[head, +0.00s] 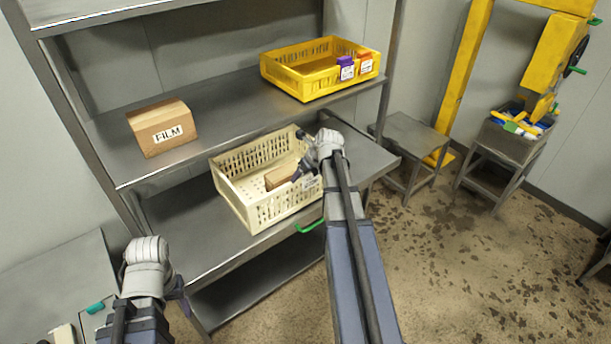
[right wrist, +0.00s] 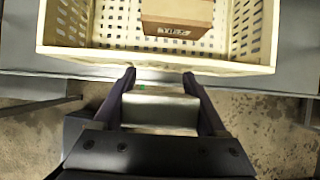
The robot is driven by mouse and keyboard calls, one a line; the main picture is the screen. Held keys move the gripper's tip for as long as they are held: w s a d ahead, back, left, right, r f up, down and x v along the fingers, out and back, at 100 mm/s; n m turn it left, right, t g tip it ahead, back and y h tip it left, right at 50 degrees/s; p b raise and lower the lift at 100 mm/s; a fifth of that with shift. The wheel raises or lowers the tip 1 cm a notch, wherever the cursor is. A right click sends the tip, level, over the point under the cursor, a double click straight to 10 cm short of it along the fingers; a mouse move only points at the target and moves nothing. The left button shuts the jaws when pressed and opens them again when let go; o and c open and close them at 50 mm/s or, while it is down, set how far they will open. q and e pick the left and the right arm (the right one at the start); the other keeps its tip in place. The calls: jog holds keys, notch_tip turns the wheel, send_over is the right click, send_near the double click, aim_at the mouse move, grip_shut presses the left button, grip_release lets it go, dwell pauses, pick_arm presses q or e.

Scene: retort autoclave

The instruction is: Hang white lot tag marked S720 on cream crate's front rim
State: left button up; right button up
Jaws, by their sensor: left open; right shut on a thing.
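The cream crate (head: 262,210) sits on the middle shelf with a small brown carton (head: 279,177) inside. Its front rim (right wrist: 160,62) runs across the right wrist view just beyond my right fingertips. My right gripper (right wrist: 160,78) is shut on a pale tag (right wrist: 160,106), which spans between the fingers; no S720 marking is readable on it. The tag shows just short of the rim, with a strip of grey shelf between them. In the head view my right gripper (head: 299,171) is at the crate's right side. My left gripper (head: 176,291) is open, low at the left, away from the crate.
A yellow crate (head: 312,80) with purple and orange tags on its rim stands on the upper shelf. A FILM carton (head: 162,127) stands left of it. A green handle (head: 309,226) sticks out below the cream crate. Stools and a yellow frame stand at the right.

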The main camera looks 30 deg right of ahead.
jog(key=w+f+b, duration=0.4)
jog(key=w, duration=0.2)
jog(key=shift+w+a+f+b, duration=0.2)
jog(key=shift+f+b, duration=0.1)
jog(key=shift+f, duration=0.1)
dwell(0.7)
jog(key=shift+f+b, duration=1.4)
dwell(0.6)
jog(key=shift+s+a+f+b, duration=0.1)
jog(key=shift+s+f+b, duration=0.15)
jog(key=shift+b, duration=0.1)
